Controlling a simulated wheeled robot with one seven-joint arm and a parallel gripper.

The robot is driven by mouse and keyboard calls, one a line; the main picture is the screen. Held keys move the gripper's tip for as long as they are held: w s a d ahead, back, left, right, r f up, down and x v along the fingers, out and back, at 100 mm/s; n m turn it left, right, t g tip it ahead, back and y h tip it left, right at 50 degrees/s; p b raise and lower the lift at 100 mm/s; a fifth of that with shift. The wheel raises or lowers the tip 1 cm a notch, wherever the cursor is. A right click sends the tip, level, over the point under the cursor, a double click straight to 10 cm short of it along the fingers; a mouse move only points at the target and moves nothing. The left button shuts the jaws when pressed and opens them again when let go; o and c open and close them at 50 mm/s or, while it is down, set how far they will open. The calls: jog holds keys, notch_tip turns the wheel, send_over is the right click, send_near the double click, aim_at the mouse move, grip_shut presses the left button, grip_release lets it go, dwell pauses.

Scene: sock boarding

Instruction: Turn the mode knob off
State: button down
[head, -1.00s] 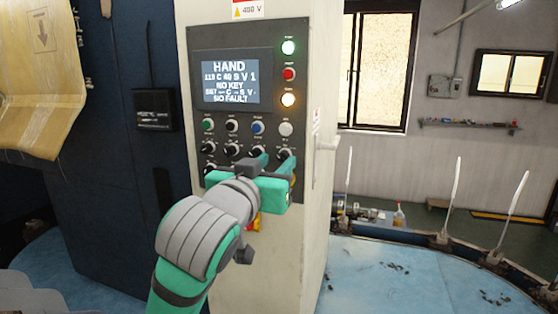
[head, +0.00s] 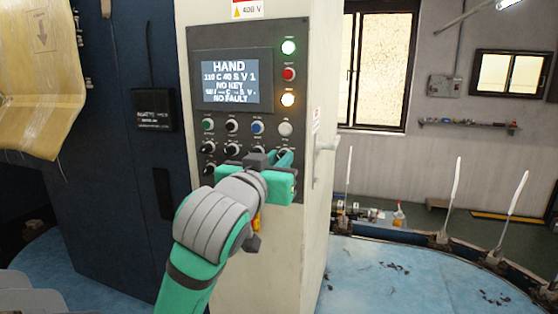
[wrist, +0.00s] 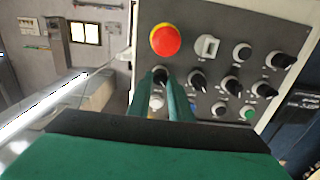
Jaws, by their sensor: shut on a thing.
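The grey control panel (head: 222,130) is on the front of a cream cabinet, and its screen (head: 230,82) reads HAND, NO KEY and NO FAULT. My gripper (wrist: 172,90) is shut on a black knob (wrist: 160,75) at the end of a row of black knobs. In the head view my gripper (head: 282,160) is at the right end of that row and covers most of the held knob. The knob labels are too small to read, so I cannot confirm which one is the mode knob.
A red mushroom button (wrist: 165,39) sits close beside the held knob, next to a white socket-like part (wrist: 207,47). Other black knobs (wrist: 197,80) are near. Small buttons (head: 257,127) line the row above. A pale handle (head: 325,147) is on the cabinet's side.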

jog(key=shift+m, duration=0.3)
jog(key=shift+d+m, duration=0.1)
jog(key=shift+m, duration=3.9)
jog(key=c, duration=1.6)
grip_release()
jog(key=v, duration=1.1)
